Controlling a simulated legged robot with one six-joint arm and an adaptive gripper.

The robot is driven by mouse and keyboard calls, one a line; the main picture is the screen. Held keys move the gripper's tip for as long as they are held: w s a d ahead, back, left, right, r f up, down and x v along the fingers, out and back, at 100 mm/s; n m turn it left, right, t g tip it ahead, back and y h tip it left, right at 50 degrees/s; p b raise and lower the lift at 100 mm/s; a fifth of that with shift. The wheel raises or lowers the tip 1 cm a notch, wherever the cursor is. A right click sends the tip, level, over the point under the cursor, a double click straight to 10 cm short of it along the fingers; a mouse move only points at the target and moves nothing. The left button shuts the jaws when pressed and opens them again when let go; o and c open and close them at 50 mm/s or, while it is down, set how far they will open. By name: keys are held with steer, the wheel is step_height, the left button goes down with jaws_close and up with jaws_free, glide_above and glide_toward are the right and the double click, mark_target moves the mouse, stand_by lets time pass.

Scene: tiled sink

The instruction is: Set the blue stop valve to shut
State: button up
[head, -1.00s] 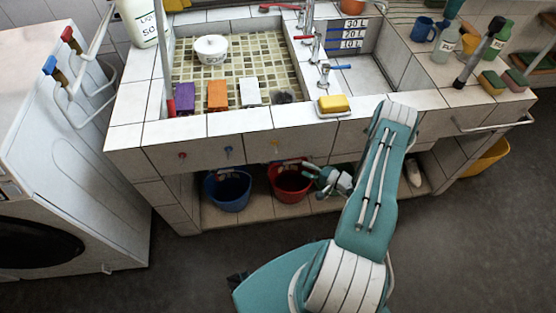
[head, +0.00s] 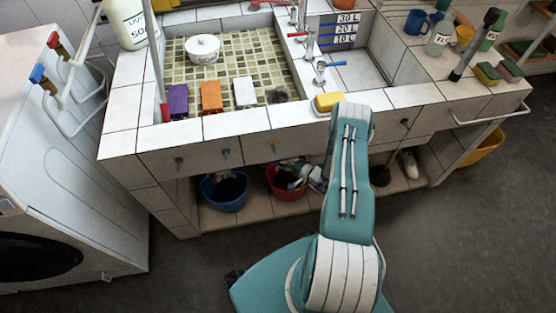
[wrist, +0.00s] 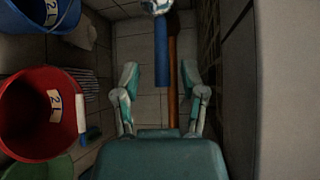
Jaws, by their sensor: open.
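In the wrist view a blue bar (wrist: 162,54) runs straight up the picture to a silver round part (wrist: 157,6) at the top edge. It looks like the blue stop valve's handle, but the valve body is mostly cut off. A brown pipe (wrist: 173,70) runs behind it. My gripper (wrist: 159,72) is open and empty, its two fingers apart on either side of the bar's lower end; whether they touch it cannot be told. In the head view my gripper (head: 300,174) is under the sink's front, by the red bucket, partly hidden by the edge.
The red bucket (wrist: 35,115) and blue bucket (wrist: 40,12) stand close to the gripper's left in the wrist view. A pale wall (wrist: 288,90) fills the right side. In the head view small coloured knobs, one blue (head: 226,153), sit on the sink front (head: 330,133).

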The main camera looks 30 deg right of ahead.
steer(key=shift+w+a+f, duration=0.1)
steer(key=shift+w+a, duration=0.95)
steer(key=shift+w, duration=0.05)
steer(key=shift+d, duration=0.1)
steer(key=shift+d, duration=0.1)
steer(key=shift+d, duration=0.15)
jaws_close()
